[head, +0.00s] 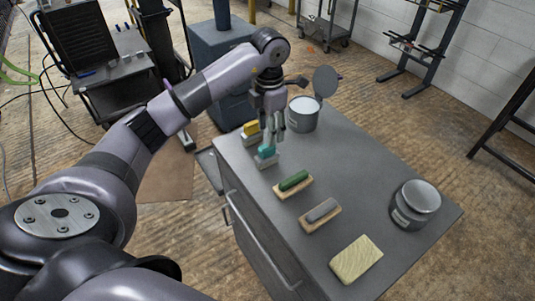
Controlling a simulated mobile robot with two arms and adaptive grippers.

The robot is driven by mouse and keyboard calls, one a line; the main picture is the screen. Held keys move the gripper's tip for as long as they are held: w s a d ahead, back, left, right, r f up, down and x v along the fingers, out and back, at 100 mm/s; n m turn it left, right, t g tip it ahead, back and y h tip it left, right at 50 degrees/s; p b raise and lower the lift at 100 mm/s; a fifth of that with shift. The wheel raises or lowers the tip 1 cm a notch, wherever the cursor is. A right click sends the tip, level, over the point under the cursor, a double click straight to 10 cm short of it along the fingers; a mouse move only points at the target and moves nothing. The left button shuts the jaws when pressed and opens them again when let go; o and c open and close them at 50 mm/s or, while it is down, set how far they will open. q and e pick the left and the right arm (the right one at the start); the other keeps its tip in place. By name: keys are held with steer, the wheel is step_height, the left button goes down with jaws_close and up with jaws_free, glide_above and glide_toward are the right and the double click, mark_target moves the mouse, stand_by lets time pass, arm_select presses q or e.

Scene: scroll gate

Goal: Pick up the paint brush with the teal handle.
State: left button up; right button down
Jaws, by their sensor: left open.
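The paint brush with the teal handle (266,152) sits on the far left part of the grey cabinet top, its pale lower part (267,162) against the surface. My left gripper (268,139) reaches down from above, open, with its fingers close over the teal handle. They partly hide it, and I cannot tell whether they touch it. My right gripper is not in view.
On the cabinet top (345,165), a yellow-handled brush (250,128) stands just behind. An open tin (303,115) is close on the right. Green (293,181) and grey (322,210) brushes, a pale block (356,259) and a closed tin (414,205) lie nearer. The middle right is clear.

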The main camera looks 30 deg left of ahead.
mark_target(267, 146)
arm_select(q)
steer(key=shift+s+f, duration=0.1)
steer(key=shift+f, duration=0.85)
steer(key=f+p, duration=0.1)
steer(key=f, duration=0.1)
steer(key=s+f+p, duration=0.1)
steer(key=f, duration=0.1)
steer(key=shift+f, duration=0.45)
steer(key=shift+w, duration=0.1)
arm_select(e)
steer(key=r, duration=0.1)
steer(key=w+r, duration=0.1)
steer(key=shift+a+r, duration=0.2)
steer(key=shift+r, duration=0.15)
arm_select(q)
steer(key=shift+c, duration=1.4)
jaws_close()
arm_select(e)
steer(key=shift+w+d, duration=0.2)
